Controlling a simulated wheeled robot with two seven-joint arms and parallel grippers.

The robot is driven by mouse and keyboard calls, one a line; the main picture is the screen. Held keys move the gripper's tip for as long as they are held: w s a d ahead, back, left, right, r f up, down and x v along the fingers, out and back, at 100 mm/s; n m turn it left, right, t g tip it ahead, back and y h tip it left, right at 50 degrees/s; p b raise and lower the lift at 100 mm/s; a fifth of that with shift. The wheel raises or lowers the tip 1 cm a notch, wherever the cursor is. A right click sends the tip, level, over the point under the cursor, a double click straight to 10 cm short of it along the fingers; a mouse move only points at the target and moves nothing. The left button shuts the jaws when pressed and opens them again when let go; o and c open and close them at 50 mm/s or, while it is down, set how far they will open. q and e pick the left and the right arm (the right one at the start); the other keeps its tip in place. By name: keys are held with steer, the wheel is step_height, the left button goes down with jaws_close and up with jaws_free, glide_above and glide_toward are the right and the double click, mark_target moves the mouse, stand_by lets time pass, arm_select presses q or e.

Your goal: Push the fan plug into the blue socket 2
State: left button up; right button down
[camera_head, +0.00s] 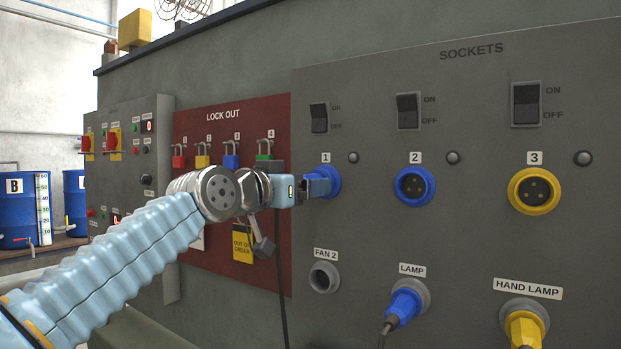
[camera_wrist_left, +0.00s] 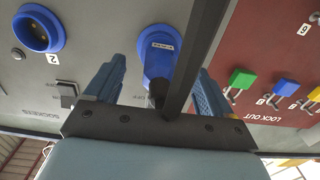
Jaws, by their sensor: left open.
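My left gripper (camera_head: 318,187) is open at blue socket 1 (camera_head: 334,180). In the left wrist view its two fingers (camera_wrist_left: 160,88) stand apart on either side of a blue plug (camera_wrist_left: 158,62) with a white label and a dark cable end. The plug appears seated in socket 1; the fingers mostly hide it in the head view. I cannot tell whether a finger touches it. Blue socket 2 (camera_head: 413,187) is empty, its pin holes showing; it also shows in the left wrist view (camera_wrist_left: 38,30). My right gripper is out of view.
The FAN 2 holder (camera_head: 323,277) below is empty. A blue lamp plug (camera_head: 404,304) and a yellow hand lamp plug (camera_head: 524,328) sit in their holders. Yellow socket 3 (camera_head: 534,191) is empty.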

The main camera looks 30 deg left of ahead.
arm_select(q)
steer(key=shift+w+d+p, duration=0.15)
steer(key=shift+w+p, duration=0.15)
steer(key=shift+w, duration=1.25)
steer(key=shift+c, duration=0.5)
jaws_close()
steer(key=shift+s, duration=0.1)
steer(key=shift+s+a+b, duration=0.15)
steer(key=shift+s+b, duration=0.4)
steer(key=shift+s, duration=0.9)
steer(key=shift+s+a+b, duration=0.1)
steer(key=shift+s+b, duration=0.45)
steer(key=shift+s, duration=0.9)
